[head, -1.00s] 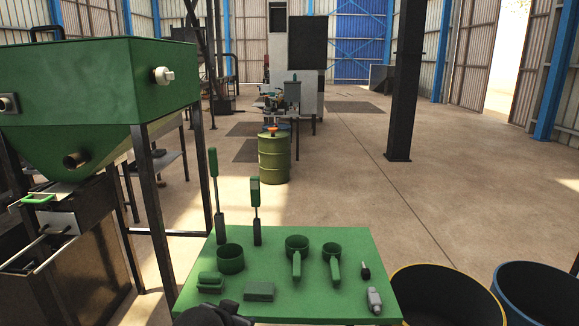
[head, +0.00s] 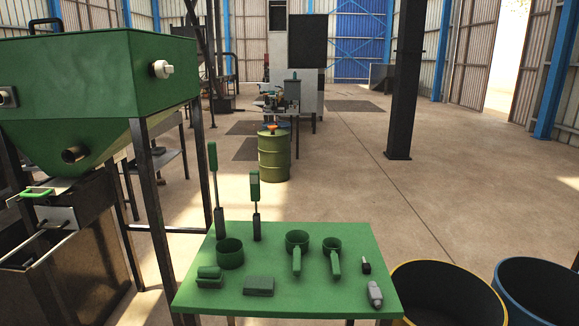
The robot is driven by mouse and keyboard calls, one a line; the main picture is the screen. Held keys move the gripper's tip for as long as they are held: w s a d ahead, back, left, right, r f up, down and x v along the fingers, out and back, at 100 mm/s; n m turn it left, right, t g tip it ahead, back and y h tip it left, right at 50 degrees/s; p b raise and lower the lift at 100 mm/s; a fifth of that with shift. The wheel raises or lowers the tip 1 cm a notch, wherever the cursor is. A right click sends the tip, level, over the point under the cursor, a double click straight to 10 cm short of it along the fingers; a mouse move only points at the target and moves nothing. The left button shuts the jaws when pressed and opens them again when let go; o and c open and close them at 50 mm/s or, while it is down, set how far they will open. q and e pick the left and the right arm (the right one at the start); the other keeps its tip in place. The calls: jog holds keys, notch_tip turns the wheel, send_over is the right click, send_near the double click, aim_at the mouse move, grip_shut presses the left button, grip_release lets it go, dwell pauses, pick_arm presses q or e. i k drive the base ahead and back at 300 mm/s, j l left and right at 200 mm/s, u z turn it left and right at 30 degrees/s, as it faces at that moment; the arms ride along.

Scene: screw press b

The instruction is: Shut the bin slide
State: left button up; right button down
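The green bin (head: 95,75) is a hopper on dark legs at the left. Under its sloping bottom, a flat pale slide plate (head: 62,187) with a bright green handle (head: 38,192) sticks out toward the left. How far the slide is out of the bin, I cannot tell exactly. Neither of my grippers is in the head view, and nothing touches the handle.
A dark box (head: 60,270) with a pale bracket and rod stands below the slide. A green table (head: 330,295) with cups, scoops and small tools is at front centre. Black drums with a yellow rim (head: 440,268) and a blue rim (head: 535,268) stand right.

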aim_at(58, 186)
jog(key=u, duration=1.4)
